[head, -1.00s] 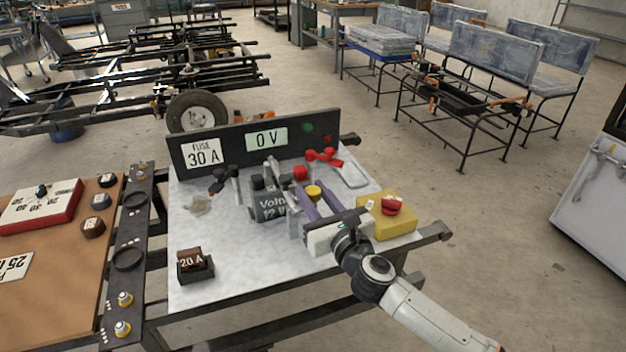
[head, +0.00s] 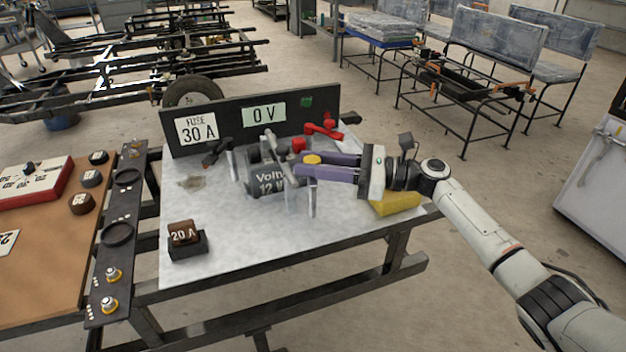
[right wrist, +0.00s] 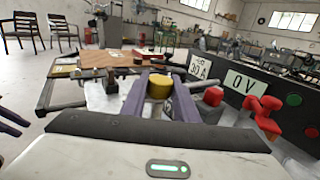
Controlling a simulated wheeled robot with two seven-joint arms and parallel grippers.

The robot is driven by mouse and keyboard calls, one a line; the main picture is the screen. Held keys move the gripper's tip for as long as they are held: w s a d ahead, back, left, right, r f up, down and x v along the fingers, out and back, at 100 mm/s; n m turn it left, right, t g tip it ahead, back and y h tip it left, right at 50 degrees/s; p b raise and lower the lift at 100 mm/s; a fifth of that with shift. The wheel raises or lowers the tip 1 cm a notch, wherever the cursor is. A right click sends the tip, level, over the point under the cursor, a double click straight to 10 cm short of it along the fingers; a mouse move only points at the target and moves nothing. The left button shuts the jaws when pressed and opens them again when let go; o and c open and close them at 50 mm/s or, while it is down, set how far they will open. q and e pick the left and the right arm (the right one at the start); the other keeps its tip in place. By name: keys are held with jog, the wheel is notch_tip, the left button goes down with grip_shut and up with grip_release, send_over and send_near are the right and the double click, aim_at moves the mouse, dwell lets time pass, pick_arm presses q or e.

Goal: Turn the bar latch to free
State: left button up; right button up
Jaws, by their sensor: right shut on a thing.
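A dark motor-like cylinder (head: 262,184) marked "Volta 12 V" sits mid-bench among grey metal uprights and bars. A round yellow knob (head: 312,159) stands at its right end. My right gripper (head: 318,165) comes in from the right, its purple fingers level and shut on the yellow knob, one on each side. The right wrist view shows the knob (right wrist: 159,86) between the two fingers. I cannot make out clearly which bar is the latch; the fingers hide part of that area. My left gripper (right wrist: 12,120) shows only at the left edge of the right wrist view, fingers apart.
A black panel (head: 232,122) reading "FUSE 30 A" and "0 V" stands behind. A red lever (head: 325,128) is near its right end. A yellow box (head: 396,203) lies under my right wrist. A 20 A fuse block (head: 187,240) stands front left, with clear white bench around it.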

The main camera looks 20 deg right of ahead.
jog(key=n+g+b, duration=0.1)
jog(key=b, duration=0.1)
jog(key=n+g+y+b, duration=0.1)
jog(key=g+b, duration=0.1)
jog(key=shift+w+f+y, duration=0.1)
jog(key=shift+f+y, duration=0.05)
jog(key=shift+y, duration=0.15)
pick_arm(q)
jog(key=shift+h, duration=0.3)
jog(key=shift+w+d+f+b, duration=0.25)
jog(key=shift+d+f, duration=0.1)
jog(key=shift+f, duration=0.2)
jog(key=shift+w+d+f+b, duration=0.25)
jog(key=shift+d+f, duration=0.1)
jog(key=shift+f, duration=0.2)
jog(key=shift+w+d+f+b, duration=0.15)
jog(key=shift+d+f+b, duration=0.15)
jog(key=shift+f, duration=0.25)
pick_arm(e)
jog(key=shift+r+n+g, duration=0.2)
jog(key=shift+n+g, duration=0.5)
jog(key=shift+g, duration=0.4)
jog(key=shift+a, duration=0.1)
jog(key=o, duration=1.1)
jog(key=shift+c, duration=0.2)
